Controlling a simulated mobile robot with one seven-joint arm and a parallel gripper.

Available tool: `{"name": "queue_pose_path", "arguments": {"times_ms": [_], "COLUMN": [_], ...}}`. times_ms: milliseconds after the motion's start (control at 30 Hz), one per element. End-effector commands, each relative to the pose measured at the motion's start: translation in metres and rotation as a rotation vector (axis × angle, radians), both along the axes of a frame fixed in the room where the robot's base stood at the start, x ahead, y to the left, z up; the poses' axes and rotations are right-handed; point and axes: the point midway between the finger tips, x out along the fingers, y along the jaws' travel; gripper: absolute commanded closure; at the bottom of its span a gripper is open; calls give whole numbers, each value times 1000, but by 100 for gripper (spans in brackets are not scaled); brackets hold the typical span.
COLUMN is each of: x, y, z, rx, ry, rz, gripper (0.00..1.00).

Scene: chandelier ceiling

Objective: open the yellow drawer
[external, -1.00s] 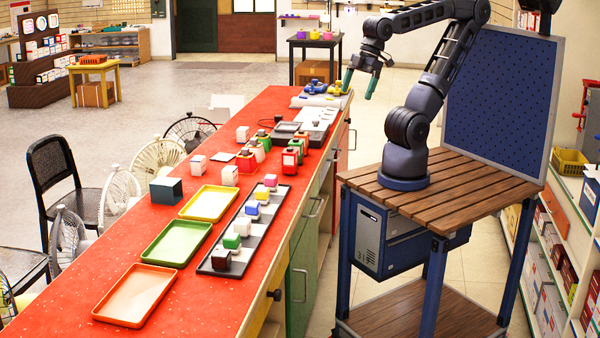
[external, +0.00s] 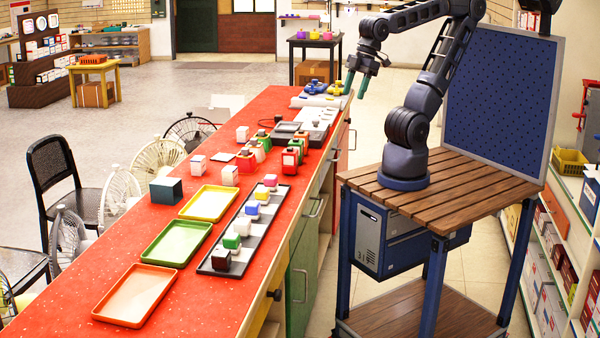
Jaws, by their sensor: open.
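A yellowish front panel (external: 259,314) shows at the near end of the red-topped counter's right side, with a dark round knob (external: 274,294) above it. Seen at a steep angle, its drawer edges are hard to make out. Another dark knob (external: 348,120) sits on the counter's far end, where the front's colour is hard to tell. My gripper (external: 355,92) has two teal fingers pointing down, apart and with nothing visible between them. It is by the counter's far right corner, far from the near yellowish panel. Whether it touches anything there cannot be told.
The red counter (external: 105,258) carries trays, a black rack (external: 213,267) of small blocks, and several boxes. A green door (external: 302,270) with a bar handle is on its front.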

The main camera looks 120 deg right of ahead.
Motion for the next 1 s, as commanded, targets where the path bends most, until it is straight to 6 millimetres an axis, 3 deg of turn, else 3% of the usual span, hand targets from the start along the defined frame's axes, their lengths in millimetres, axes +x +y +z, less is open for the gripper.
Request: {"name": "queue_pose_path", "arguments": {"times_ms": [467,1000], "x": [82,171], "y": [3,29], "z": [-35,-105], "rx": [-151,-390], "ry": [208,423], "rz": [188,418], "gripper": [45,45]}}
